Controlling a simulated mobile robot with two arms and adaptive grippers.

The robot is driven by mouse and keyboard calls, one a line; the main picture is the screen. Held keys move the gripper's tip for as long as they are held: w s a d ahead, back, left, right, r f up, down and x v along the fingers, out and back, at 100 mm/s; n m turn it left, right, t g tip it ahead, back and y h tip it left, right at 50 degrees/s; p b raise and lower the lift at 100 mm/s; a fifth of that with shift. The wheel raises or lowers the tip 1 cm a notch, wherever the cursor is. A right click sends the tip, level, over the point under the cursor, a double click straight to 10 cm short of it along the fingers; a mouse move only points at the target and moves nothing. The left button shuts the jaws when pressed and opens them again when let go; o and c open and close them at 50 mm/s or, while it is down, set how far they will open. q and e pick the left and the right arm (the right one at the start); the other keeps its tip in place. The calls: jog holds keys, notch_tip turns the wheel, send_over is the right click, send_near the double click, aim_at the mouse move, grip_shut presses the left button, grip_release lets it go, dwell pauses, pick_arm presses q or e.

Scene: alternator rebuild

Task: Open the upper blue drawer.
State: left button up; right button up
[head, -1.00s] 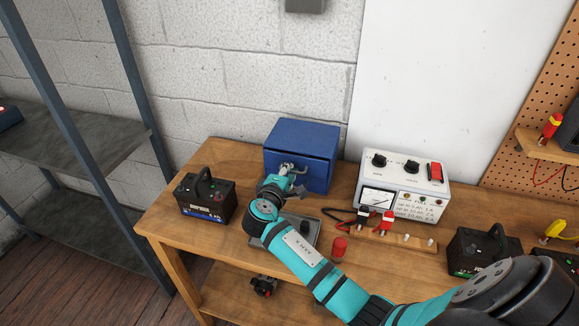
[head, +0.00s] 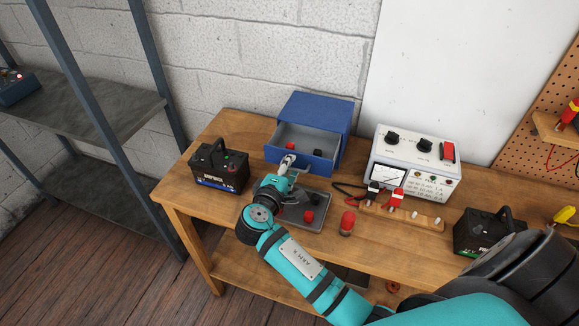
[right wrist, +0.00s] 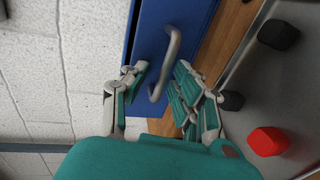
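The blue drawer cabinet (head: 323,108) stands at the back of the workbench. Its upper drawer (head: 318,165) is pulled out, with a grey interior that holds small red and black pieces. In the right wrist view the blue drawer front (right wrist: 150,22) carries a grey bar handle (right wrist: 172,48). My right gripper (head: 289,166) is at the drawer front. In the right wrist view its fingers (right wrist: 160,72) are spread on either side of the handle, with visible gaps. A lower drawer is hidden or not distinguishable. My left gripper is not in view.
A grey tray (head: 322,200) with red and black pieces lies below the drawer. A black battery (head: 220,168) stands left, a white tester (head: 415,160) right, and a red cylinder (head: 347,223) by the tray. Bare bench (head: 222,128) shows behind the left battery.

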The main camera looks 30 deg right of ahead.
jog(key=shift+s+a, duration=0.1)
jog(key=v, duration=1.1)
jog(key=shift+s+a, duration=0.2)
jog(key=shift+a, duration=0.1)
